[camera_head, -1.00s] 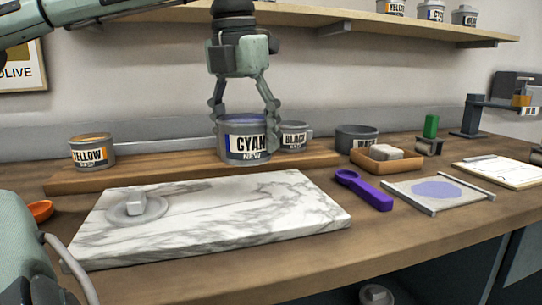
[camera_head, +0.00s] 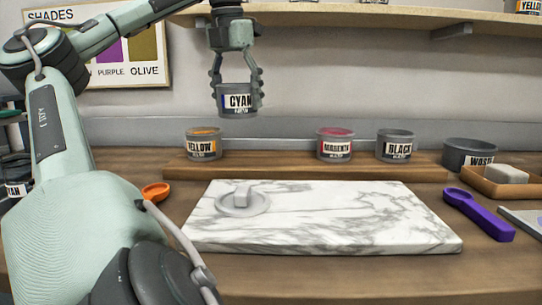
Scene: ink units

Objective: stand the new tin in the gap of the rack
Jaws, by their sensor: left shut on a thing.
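My left gripper (camera_head: 237,88) is shut on the new cyan tin (camera_head: 236,101), a grey tin with a white "CYAN NEW" label, and holds it upright in the air. The rack (camera_head: 310,169) is a low wooden board along the back of the bench. On it stand a yellow tin (camera_head: 203,148), a magenta tin (camera_head: 335,147) and a black tin (camera_head: 396,149). The gap lies between yellow and magenta. In the picture the held tin is above this gap, nearer its yellow side. My right gripper is not in view.
A wash pot (camera_head: 469,153), a tray (camera_head: 487,184) with a pale block and a purple tool (camera_head: 478,216) are at right. An orange dish (camera_head: 155,192) is at left.

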